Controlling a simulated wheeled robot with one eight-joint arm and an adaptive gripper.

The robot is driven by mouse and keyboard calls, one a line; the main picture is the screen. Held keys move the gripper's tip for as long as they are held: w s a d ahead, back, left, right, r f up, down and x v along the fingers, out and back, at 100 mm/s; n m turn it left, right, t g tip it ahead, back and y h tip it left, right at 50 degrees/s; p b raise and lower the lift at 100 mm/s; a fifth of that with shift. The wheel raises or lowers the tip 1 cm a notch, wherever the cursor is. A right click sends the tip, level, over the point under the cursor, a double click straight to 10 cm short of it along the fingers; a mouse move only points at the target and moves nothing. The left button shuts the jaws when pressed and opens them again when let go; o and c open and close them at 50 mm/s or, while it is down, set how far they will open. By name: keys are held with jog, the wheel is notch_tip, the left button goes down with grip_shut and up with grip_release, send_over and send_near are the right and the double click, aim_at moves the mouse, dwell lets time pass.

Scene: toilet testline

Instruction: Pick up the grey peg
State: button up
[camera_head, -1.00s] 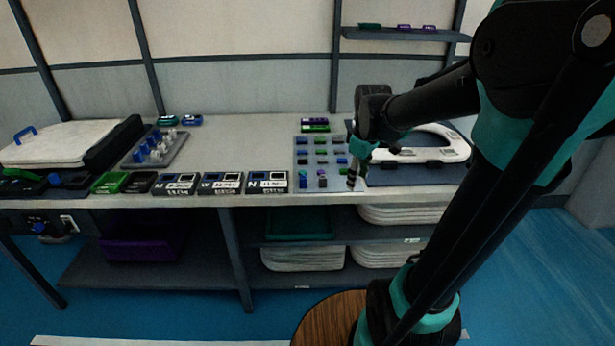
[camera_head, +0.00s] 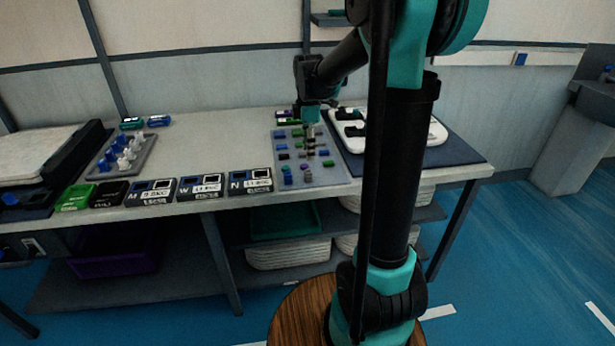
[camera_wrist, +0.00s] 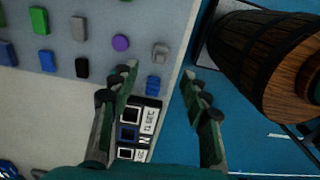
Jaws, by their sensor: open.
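A grey peg (camera_wrist: 160,51) stands near the edge of the grey peg board (camera_wrist: 100,15) in the wrist view, between a purple peg (camera_wrist: 120,43) and a blue peg (camera_wrist: 153,85). Another greyish block (camera_wrist: 78,28) sits farther left on the board. My gripper (camera_wrist: 158,84) is open and empty, its fingers apart above the board's edge; the blue peg shows between them, and the grey peg lies just above it in the picture. In the head view my gripper (camera_head: 311,131) hangs over the far part of the peg board (camera_head: 330,177).
Labelled boxes (camera_head: 200,187) line the table's front edge left of the board. A white toilet seat (camera_head: 430,132) lies on a dark mat at right, partly hidden by my arm. A tray of blue and white parts (camera_head: 125,155) stands at left. The middle-left tabletop is clear.

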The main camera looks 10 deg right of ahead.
aim_at(308, 175)
notch_tip(308, 175, down, 8)
jog(key=shift+a+f, duration=0.1)
jog(key=shift+f, duration=0.05)
dwell(0.4)
grip_shut()
